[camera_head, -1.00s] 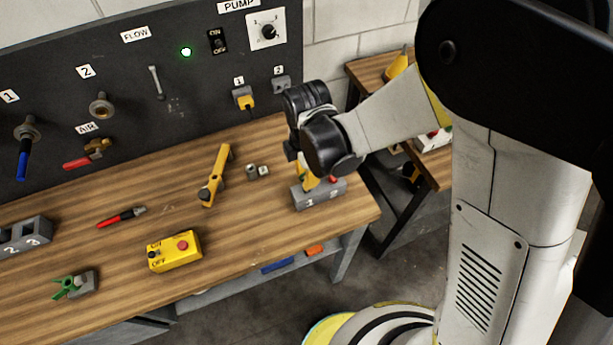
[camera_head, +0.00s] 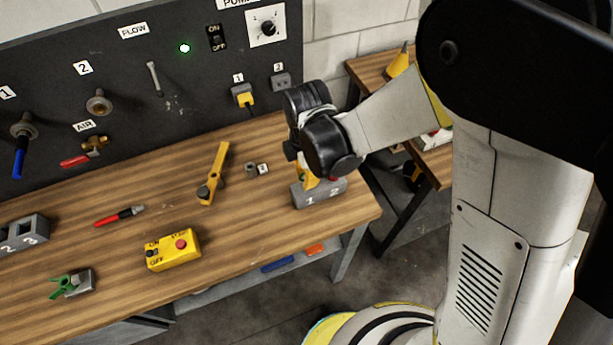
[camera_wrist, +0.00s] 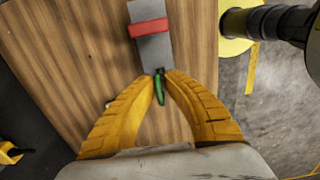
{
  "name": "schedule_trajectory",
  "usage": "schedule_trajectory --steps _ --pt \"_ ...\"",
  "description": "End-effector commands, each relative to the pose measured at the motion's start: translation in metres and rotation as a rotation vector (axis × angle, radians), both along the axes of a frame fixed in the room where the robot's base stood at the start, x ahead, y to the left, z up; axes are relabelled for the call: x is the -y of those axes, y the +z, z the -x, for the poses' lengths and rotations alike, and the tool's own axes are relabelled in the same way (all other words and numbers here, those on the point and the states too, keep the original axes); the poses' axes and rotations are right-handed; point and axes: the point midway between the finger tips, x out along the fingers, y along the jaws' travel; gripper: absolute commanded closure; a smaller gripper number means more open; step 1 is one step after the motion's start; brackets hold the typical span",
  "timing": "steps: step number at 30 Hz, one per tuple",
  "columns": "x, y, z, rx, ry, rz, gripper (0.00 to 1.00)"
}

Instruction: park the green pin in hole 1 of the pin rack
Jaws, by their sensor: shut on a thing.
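The grey pin rack (camera_head: 322,196) stands near the right end of the bench, with the numbers 1 and 2 on its front. In the wrist view it is a grey bar (camera_wrist: 154,52) above my fingertips, with a red pin (camera_wrist: 149,28) across its far part. My gripper (camera_wrist: 160,78) has its yellow fingers closed on the green pin (camera_wrist: 159,92). The pin's dark end meets the near end of the rack, on the hole 1 side. I cannot tell how deep it sits in the hole. In the head view my gripper (camera_head: 308,179) is right above hole 1, and my wrist partly hides it.
A yellow on/off box (camera_head: 173,250), a red marker (camera_head: 119,216), a yellow tool (camera_head: 214,175) and a green-handled clamp (camera_head: 72,284) lie left on the bench. The black panel (camera_head: 130,90) stands behind. The bench's right edge is close to the rack.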

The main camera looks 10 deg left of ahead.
Motion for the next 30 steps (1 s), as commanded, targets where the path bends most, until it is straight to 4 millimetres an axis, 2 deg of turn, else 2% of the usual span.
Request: schedule_trajectory --steps 22,30 --pt "0.0 -0.019 0.0 0.0 0.0 0.0 1.0" --pt "0.0 -0.02 0.0 0.0 0.0 0.0 1.0"
